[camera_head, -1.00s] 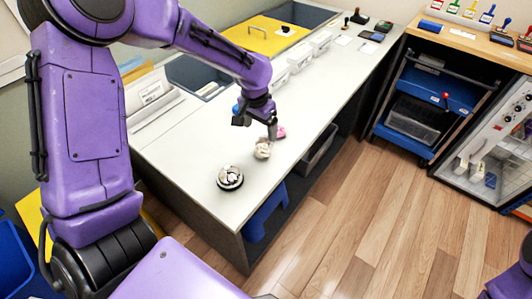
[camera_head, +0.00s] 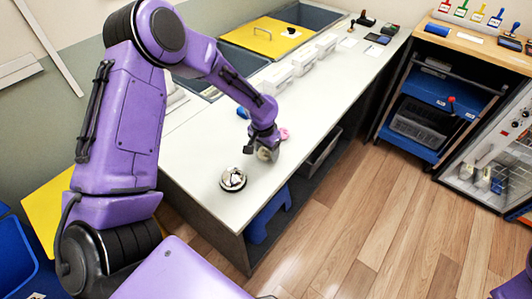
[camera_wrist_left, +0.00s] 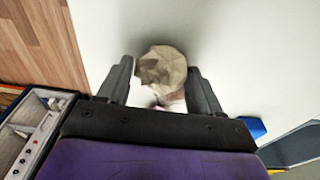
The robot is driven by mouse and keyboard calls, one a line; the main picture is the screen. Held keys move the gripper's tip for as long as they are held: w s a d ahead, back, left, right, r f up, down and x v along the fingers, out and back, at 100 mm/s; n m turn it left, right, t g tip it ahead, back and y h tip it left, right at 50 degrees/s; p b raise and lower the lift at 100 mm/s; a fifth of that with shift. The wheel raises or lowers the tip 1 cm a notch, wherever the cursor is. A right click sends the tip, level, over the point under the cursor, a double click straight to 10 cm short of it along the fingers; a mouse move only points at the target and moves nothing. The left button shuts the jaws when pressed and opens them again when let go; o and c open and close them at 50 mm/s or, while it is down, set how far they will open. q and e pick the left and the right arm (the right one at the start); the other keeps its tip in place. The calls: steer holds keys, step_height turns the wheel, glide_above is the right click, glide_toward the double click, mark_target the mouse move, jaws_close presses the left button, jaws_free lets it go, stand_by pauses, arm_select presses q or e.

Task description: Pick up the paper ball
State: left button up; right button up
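The crumpled, off-white paper ball (camera_head: 264,154) is on the light worktop (camera_head: 207,152), partly hidden by my left gripper (camera_head: 266,152). In the left wrist view the paper ball (camera_wrist_left: 162,68) sits between the two dark fingertips of my left gripper (camera_wrist_left: 160,72). The fingers are apart, with a narrow gap seeming to show beside the ball, so I see no clear grip. My right gripper is out of view.
A pink item (camera_head: 284,134) lies just behind my left gripper, and a round dish (camera_head: 233,179) stands nearer the front edge. A blue item (camera_head: 242,112) lies behind the arm. White bins (camera_head: 276,78) line the back.

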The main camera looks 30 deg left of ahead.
arm_select(q)
steer(key=c, duration=0.6)
steer(key=shift+o, duration=0.2)
